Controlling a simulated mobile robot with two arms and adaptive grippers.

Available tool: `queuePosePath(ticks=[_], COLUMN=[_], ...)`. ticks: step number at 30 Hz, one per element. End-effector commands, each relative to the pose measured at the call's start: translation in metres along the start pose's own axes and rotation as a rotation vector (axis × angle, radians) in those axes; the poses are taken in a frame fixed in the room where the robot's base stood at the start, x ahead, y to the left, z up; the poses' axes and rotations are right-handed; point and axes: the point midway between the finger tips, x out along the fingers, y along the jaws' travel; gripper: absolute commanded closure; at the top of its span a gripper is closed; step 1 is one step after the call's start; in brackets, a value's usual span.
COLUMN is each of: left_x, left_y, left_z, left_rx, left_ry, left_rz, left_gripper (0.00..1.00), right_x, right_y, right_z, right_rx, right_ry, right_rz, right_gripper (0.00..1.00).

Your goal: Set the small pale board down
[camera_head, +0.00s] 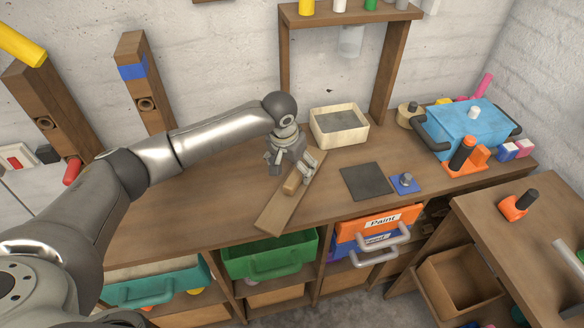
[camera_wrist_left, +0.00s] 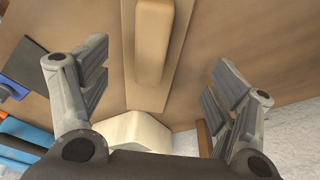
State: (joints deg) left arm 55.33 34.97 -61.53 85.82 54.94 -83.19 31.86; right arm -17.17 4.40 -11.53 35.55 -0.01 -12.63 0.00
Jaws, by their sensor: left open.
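The small pale board (camera_head: 276,212) is a narrow wooden plank with a lighter rounded wooden handle (camera_head: 292,185) on top. It lies flat and slanted on the workbench, its lower end close to the front edge. In the left wrist view the board (camera_wrist_left: 187,45) and its handle (camera_wrist_left: 152,45) show at the top middle, between the lines of my fingers. My left gripper (camera_head: 293,166) is just above the upper part of the board, near the handle. My right gripper is not in view.
A pale box with grey filling (camera_head: 339,126) stands behind the board. A dark square mat (camera_head: 366,181) and a blue float (camera_head: 404,184) lie to its right. A blue toolbox (camera_head: 465,127) stands farther right. The bench left of the board is clear. A green drawer (camera_head: 270,254) is below.

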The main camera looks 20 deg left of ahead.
Motion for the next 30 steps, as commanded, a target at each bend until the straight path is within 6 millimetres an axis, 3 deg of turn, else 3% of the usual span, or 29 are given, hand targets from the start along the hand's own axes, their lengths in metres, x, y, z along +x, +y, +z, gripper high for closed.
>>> queuePosePath(ticks=[9,15,21,30], left_x=[-0.066,-0.099,-0.112,-0.112], left_y=[0.000,0.000,0.000,0.000], left_z=[-0.001,-0.001,-0.001,0.000], left_rx=[0.001,0.000,-0.001,-0.001], left_ry=[0.007,0.004,0.003,0.002], left_rz=[0.000,0.000,-0.001,-0.001], left_gripper=[0.18,0.18,0.18,0.18], right_x=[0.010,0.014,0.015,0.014], right_y=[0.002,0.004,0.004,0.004], right_z=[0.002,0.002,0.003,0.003], right_rx=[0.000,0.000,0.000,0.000], right_ry=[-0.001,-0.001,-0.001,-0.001], right_rz=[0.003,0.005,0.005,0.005], right_gripper=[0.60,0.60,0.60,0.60])
